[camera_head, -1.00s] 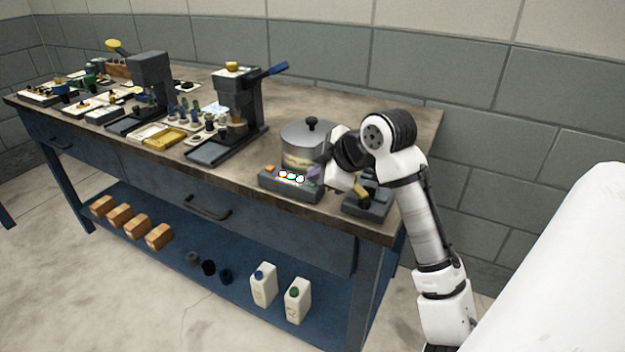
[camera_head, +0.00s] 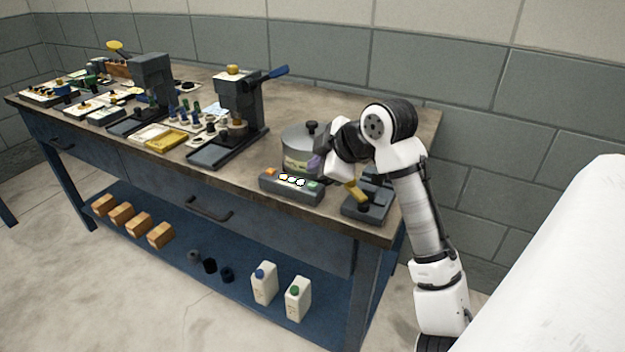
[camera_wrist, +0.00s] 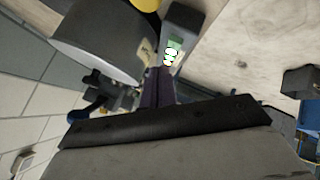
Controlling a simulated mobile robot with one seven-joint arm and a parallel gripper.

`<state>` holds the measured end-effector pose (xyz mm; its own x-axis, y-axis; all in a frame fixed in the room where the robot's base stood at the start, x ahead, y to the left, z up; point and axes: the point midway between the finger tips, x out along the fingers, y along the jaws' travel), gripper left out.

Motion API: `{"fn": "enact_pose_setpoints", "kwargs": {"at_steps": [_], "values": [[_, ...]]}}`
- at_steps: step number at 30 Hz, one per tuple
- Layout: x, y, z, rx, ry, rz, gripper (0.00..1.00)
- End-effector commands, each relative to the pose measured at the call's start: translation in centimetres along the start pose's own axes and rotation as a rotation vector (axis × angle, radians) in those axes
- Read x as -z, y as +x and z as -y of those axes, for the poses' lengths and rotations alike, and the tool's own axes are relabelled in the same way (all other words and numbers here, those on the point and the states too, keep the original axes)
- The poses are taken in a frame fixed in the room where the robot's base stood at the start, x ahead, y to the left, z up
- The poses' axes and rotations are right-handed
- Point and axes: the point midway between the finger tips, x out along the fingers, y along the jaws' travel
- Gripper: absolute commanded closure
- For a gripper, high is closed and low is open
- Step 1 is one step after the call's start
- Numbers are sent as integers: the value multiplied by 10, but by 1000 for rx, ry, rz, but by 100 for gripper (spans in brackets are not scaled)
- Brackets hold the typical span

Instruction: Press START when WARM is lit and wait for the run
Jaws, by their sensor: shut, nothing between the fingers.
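The control box (camera_head: 290,190) is a low grey box near the front edge of the bench. It has an orange button (camera_head: 270,171) at its left end, a row of bright, whitish round lamps (camera_head: 292,180) in the middle, and a green button (camera_head: 313,184) at its right end. The labels are too small to read, so I cannot tell which lamp is WARM. My gripper (camera_head: 315,163) is shut and empty, its purple fingers above and behind the box's right end, apart from it. In the wrist view the fingers (camera_wrist: 158,88) point toward the box (camera_wrist: 180,22).
A lidded grey pot (camera_head: 298,140) stands right behind the box, close to my gripper. A dark device with a yellow handle (camera_head: 356,191) stands to the right. A press with a blue lever (camera_head: 240,105) stands to the left. The bench's back right is clear.

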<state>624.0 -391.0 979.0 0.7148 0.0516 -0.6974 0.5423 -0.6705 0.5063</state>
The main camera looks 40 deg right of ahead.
Motion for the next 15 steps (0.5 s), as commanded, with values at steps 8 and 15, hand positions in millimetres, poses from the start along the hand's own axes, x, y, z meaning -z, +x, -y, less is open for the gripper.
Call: {"fn": "enact_pose_setpoints", "kwargs": {"at_steps": [8, 15], "values": [[17, -23, -17, 0, 0, -1, 100], [19, -27, -20, -1, 1, 0, 100]]}}
